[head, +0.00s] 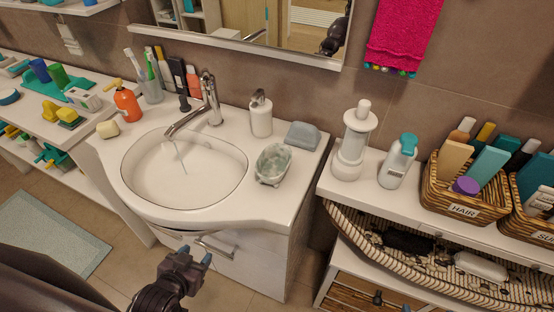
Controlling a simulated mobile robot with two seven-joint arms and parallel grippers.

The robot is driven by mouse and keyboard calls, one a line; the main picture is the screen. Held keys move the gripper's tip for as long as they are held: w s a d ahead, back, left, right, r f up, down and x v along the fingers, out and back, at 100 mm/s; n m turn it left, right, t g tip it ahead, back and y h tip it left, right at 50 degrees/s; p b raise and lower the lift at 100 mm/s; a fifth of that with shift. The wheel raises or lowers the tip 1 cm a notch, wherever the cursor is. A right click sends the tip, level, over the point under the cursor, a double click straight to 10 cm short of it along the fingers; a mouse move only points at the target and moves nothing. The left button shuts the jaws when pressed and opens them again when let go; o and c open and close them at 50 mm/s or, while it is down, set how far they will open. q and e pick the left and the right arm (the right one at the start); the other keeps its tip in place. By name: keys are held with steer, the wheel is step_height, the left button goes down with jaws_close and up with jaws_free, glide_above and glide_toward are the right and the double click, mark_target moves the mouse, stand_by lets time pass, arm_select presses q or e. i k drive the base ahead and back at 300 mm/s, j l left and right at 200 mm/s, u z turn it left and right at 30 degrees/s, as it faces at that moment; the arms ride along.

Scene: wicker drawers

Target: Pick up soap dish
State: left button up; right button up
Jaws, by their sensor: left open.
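The soap dish (272,165) is a mottled grey-green oval dish on the washbasin counter, just right of the basin. It stands clear of the things around it. My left gripper (195,256) is in front of the washbasin cabinet, well short of the dish and to its lower left. Its bluish fingertips are apart with nothing between them. What seem to be the fingertips of my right gripper (391,302) just show at the bottom edge, in front of the drawers; the rest is out of frame.
A white soap dispenser (261,114) and a grey-blue block (303,136) stand behind the dish. The tap (209,99) is to its left. A shelf with a white container (352,147), a teal-topped bottle (398,163) and wicker baskets (462,212) is on the right.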

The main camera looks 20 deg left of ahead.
mark_target(271, 165)
steer(key=k+j, duration=0.15)
steer(key=j, duration=0.2)
steer(key=k+j+z, duration=0.1)
steer(key=j, duration=0.2)
steer(key=k+j+z, duration=0.1)
steer(key=i+j, duration=0.1)
steer(key=j, duration=0.4)
steer(key=i+j+z, duration=0.1)
steer(key=j, duration=0.4)
steer(key=i+j, duration=0.15)
steer(key=j, duration=0.3)
steer(key=z, duration=0.05)
